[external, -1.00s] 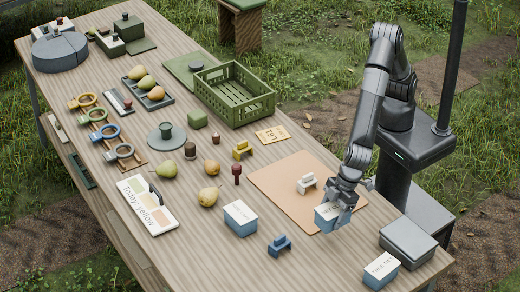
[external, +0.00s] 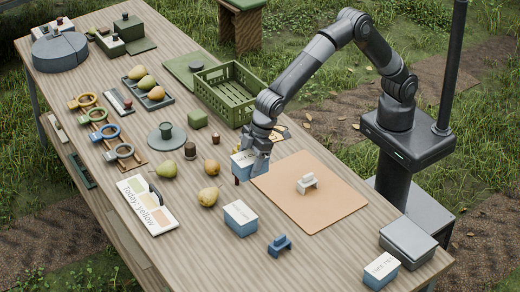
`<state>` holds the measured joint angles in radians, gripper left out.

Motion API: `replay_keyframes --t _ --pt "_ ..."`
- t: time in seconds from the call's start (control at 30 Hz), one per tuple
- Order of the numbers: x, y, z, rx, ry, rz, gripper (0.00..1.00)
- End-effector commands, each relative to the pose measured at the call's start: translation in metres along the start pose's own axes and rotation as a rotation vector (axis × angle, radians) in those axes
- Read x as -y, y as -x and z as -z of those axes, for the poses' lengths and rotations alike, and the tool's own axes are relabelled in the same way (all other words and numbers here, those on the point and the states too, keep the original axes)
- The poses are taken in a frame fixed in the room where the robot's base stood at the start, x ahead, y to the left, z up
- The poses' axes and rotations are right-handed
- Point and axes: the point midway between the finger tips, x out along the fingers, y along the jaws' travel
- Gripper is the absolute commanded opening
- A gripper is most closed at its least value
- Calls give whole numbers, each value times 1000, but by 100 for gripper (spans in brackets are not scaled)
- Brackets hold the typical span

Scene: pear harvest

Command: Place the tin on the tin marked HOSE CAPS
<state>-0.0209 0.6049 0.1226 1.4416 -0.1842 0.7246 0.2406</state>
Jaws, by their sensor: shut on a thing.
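My gripper (external: 256,158) is shut on a blue tin with a white lid (external: 243,167). It holds the tin above the table, behind a second blue tin with a white lid (external: 240,220). This second tin stands on the table left of the orange mat; the lettering on its lid is too small to read. A third such tin (external: 381,272) stands at the near right corner, and its lid seems to read TREE TIES. I cannot make out HOSE CAPS on any lid. The held tin and the second tin are apart.
The orange mat (external: 325,212) bears a small white stand (external: 307,182). A green crate (external: 207,87) is behind my gripper. A grey box (external: 407,247) stands near the right edge.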

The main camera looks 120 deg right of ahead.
Motion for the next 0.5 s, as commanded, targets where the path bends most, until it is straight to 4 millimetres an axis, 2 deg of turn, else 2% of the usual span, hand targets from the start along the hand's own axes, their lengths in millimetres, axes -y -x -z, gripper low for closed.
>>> replay_keyframes --t 0.03,0.1,0.23,0.37,0.5 --pt "-19 1 9 -4 -3 2 33" --pt "-36 2 17 -6 2 6 33" --pt "-55 4 26 -9 10 10 33" --pt "-49 -4 29 -9 17 14 33" --pt "-21 -25 32 -8 19 15 33"
